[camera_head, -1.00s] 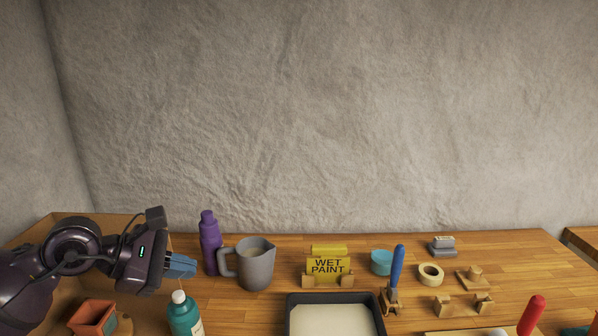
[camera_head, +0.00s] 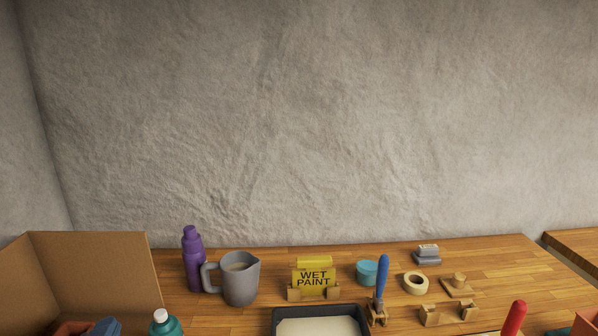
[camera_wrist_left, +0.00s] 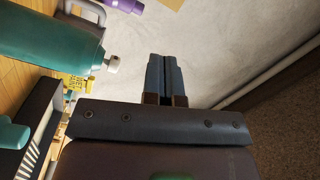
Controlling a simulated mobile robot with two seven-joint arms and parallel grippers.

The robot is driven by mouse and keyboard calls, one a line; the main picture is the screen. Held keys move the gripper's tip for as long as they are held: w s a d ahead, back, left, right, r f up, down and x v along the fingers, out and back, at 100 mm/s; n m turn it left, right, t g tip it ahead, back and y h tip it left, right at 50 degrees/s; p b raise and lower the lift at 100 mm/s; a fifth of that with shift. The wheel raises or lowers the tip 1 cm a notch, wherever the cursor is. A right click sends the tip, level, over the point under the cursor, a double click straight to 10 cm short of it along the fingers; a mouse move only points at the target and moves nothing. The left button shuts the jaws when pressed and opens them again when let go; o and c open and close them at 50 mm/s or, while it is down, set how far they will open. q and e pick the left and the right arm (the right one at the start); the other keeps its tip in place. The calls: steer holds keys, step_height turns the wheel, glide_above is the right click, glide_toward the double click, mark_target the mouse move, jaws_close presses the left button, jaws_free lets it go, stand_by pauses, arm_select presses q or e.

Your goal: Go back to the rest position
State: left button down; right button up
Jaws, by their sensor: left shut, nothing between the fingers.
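The rest of my left arm is out of the head view. My right gripper is not in view.
The open cardboard box (camera_head: 95,262) stands at the left of the wooden bench. The teal bottle (camera_head: 165,324), purple bottle (camera_head: 194,262), grey jug (camera_head: 240,282), WET PAINT sign (camera_head: 314,277) and paint tray (camera_head: 318,312) stand to its right. Tape (camera_head: 416,283) lies further right.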

arm_select(q)
steer(key=s+f+n+g, duration=0.2)
steer(key=f, duration=0.1)
steer(key=s+a+f+n+g+y, duration=0.1)
steer(key=s+f+n+g, duration=0.1)
steer(key=s+f+n, duration=0.1)
steer(key=s+f+n+g, duration=0.2)
steer(key=f+g, duration=0.1)
steer(key=f, duration=0.1)
steer(key=shift+s+a+f+y, duration=0.15)
steer(key=shift+a+f+y, duration=0.15)
steer(key=shift+y, duration=0.1)
steer(key=s+d+f+n+g+h, duration=0.45)
steer(key=s+f+g, duration=0.35)
steer(key=s, duration=0.5)
steer(key=w+f+t, duration=0.7)
steer(key=f+t, duration=0.1)
steer(key=f, duration=0.2)
steer(key=shift+w+f, duration=0.15)
steer(key=shift+w, duration=0.1)
